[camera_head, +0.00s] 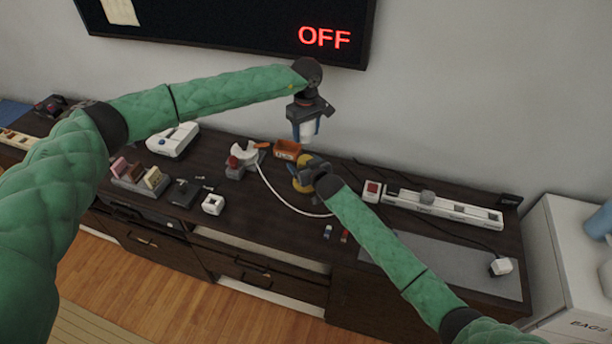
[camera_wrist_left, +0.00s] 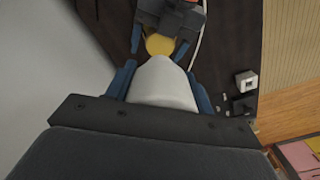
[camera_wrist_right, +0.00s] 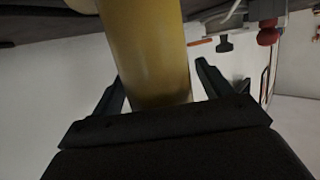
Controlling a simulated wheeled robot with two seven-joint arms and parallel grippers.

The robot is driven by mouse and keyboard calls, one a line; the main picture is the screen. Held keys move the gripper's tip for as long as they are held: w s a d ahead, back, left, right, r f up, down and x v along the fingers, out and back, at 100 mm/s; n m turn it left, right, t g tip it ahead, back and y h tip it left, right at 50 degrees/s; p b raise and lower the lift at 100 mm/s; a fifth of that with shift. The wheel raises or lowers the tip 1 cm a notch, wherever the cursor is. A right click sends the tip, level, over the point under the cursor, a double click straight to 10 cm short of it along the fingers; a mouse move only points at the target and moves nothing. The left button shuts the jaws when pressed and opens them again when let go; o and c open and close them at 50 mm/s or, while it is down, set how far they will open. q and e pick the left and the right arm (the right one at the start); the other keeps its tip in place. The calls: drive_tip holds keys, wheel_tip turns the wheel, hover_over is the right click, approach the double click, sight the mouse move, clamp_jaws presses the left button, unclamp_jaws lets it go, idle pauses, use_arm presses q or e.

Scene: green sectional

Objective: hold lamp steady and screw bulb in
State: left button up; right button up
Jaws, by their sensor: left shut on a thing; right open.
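My left gripper (camera_head: 308,135) is shut on a white bulb (camera_head: 308,130) and holds it in the air above the dark desk. In the left wrist view the bulb (camera_wrist_left: 162,85) sits between blue fingers, its narrow end pointing at the yellow lamp (camera_wrist_left: 159,44). The lamp (camera_head: 299,184) stands on the desk below, partly covered by my right gripper (camera_head: 303,174). In the right wrist view the lamp's yellow column (camera_wrist_right: 147,55) passes between the open fingers. I cannot tell whether they touch it. The bulb is apart from the lamp.
A white cord (camera_head: 283,202) curves across the desk. A long white power strip (camera_head: 455,211) lies to the right. A wall screen (camera_head: 230,25) reads OFF.

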sight(306, 143)
drive_tip(key=shift+c, duration=0.5)
drive_tip(key=c, duration=1.4)
use_arm(q)
drive_tip(key=shift+f, duration=2.45)
use_arm(e)
drive_tip(key=shift+o, duration=0.2)
use_arm(q)
drive_tip(key=shift+f, duration=0.9)
drive_tip(key=shift+f, duration=0.55)
use_arm(e)
clamp_jaws()
use_arm(q)
drive_tip(key=m, duration=0.6)
